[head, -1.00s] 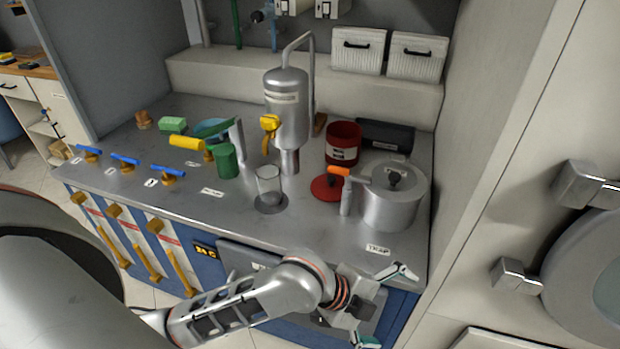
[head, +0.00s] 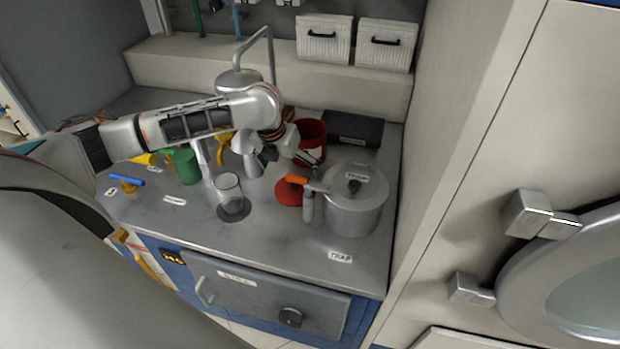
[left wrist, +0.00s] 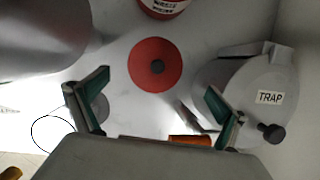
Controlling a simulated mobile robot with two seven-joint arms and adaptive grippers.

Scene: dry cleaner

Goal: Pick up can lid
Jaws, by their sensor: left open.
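The red can lid (head: 286,194) lies flat on the grey counter, in front of the red can (head: 313,130). In the left wrist view the lid (left wrist: 150,80) is a red disc with a dark round knob at its centre. My left gripper (head: 290,157) is open and empty above the counter, behind and above the lid in the head view. In the left wrist view the lid shows between and beyond the fingertips (left wrist: 158,82), with no contact seen. The red can is partly hidden by my left arm. My right gripper is not in view.
A glass beaker (head: 229,193) and a green cup (head: 186,166) stand to the left. A steel tank (head: 240,82) is behind my arm. The counter's front is clear.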

